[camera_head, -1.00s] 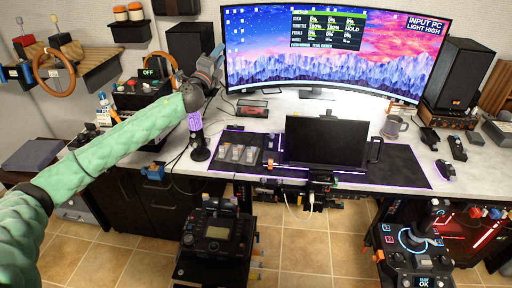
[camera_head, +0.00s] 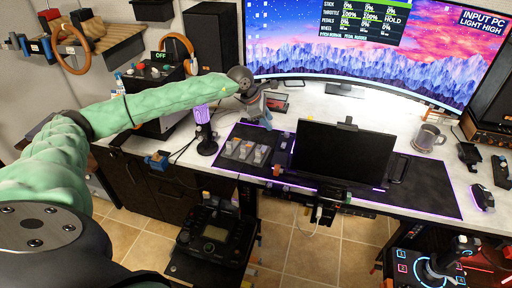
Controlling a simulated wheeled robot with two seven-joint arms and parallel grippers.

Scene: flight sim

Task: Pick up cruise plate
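No object is clearly readable as the cruise plate. Several small grey plates with switch-like parts (camera_head: 246,151) lie on the left part of the black desk mat (camera_head: 425,193), and I cannot tell whether one of them is it. My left gripper (camera_head: 260,116) is above the desk behind these plates, apart from them. Its fingers are small and partly hidden by the wrist, so its opening is unclear. My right gripper is out of view.
A black screen (camera_head: 343,153) stands on the mat, right of the plates. A purple-lit microphone (camera_head: 204,130) stands left of them. A mug (camera_head: 426,138) stands at right. The large curved monitor (camera_head: 350,45) closes off the back. A control panel (camera_head: 210,238) stands below the desk edge.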

